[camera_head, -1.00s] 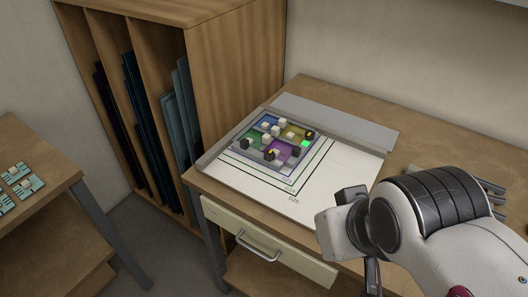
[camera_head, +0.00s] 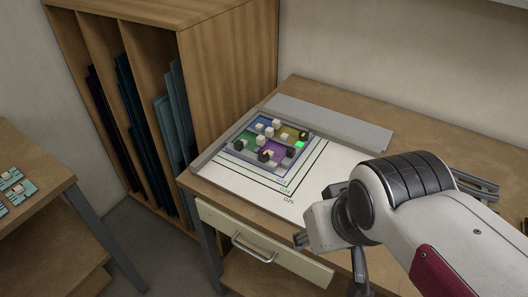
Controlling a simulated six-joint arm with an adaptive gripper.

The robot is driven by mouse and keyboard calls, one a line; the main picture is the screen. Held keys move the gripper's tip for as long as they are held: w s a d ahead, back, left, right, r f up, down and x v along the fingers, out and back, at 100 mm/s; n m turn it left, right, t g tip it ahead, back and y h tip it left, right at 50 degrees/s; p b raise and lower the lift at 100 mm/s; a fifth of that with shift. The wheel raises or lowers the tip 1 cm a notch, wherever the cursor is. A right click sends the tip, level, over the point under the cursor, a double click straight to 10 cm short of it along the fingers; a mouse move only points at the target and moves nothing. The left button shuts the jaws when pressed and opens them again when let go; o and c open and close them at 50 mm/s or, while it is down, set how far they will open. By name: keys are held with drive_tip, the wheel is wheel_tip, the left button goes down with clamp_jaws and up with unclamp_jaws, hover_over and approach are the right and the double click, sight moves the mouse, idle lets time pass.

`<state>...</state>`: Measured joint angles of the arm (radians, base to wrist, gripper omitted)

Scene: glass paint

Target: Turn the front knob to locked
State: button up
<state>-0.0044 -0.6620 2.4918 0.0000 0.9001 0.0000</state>
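A small panel (camera_head: 243,152) with blue, yellow, green and purple coloured areas lies on the white sheet on the table. Several white and dark cube-like knobs stand on it. A dark knob (camera_head: 264,156) with a small yellow mark sits near its front edge, and another dark knob (camera_head: 303,135) sits at its right corner. A bright green patch (camera_head: 299,144) shows near the right side. I cannot tell which way the knobs point. My gripper (camera_head: 300,240) is at the front edge of the table, to the right of and nearer than the panel. It touches no knob; its fingers are mostly hidden.
The white sheet (camera_head: 325,170) with printed outlines lies under the panel. A grey strip (camera_head: 330,122) runs behind it. A drawer (camera_head: 215,222) with a metal handle is below. A wooden rack (camera_head: 225,70) of sheets stands left. Metal bars (camera_head: 475,180) lie at right.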

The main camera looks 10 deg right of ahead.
approach(264, 154)
drive_tip(key=shift+w+f, duration=0.2)
drive_tip(key=shift+w, duration=0.05)
idle(0.5)
drive_tip(key=shift+f, duration=0.1)
drive_tip(key=shift+x, duration=3.85)
drive_tip(key=shift+s, duration=0.1)
drive_tip(key=c, duration=1.1)
